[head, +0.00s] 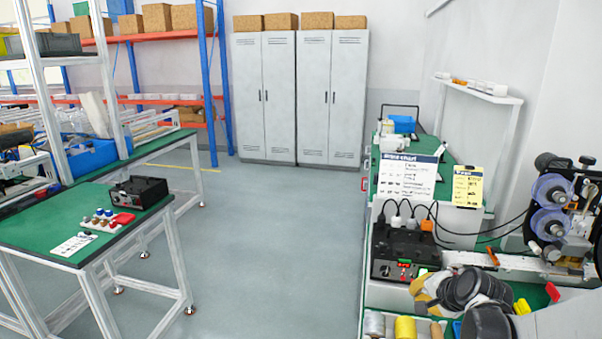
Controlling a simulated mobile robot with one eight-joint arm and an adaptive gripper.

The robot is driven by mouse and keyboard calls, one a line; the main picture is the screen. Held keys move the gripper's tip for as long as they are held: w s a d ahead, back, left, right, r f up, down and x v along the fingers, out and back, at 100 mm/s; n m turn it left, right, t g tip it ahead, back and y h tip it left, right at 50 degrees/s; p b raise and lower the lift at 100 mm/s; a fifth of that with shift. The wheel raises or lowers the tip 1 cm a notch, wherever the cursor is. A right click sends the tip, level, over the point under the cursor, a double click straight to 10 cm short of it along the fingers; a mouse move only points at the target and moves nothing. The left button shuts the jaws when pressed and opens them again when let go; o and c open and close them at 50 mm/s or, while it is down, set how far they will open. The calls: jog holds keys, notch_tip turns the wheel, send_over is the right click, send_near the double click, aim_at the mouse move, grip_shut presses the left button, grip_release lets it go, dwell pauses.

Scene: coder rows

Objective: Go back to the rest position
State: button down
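The task names no object. A green-topped table (30,232) stands at the left with a black device (138,192), a small rack of colored pieces (105,219) and a white label sheet (74,244) on it. A long green workbench (447,192) runs along the right side.
Grey lockers (300,97) and an orange-beamed shelf (160,36) stand at the back. The grey floor (270,255) between is clear.

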jog(key=s+a+r+n+g, duration=0.1)
jog(key=s+a+r+n, duration=0.5)
jog(key=s+a+r, duration=0.4)
jog(key=s+a+n, duration=0.1)
jog(key=s+n, duration=0.2)
jog(key=s, duration=0.3)
jog(key=s+a+n+g, duration=0.1)
jog(key=s+a+n, duration=0.1)
jog(key=s, duration=0.5)
jog(key=shift+a+f+n+h, duration=0.25)
jog(key=shift+f+n+h, duration=0.1)
jog(key=shift+n, duration=0.35)
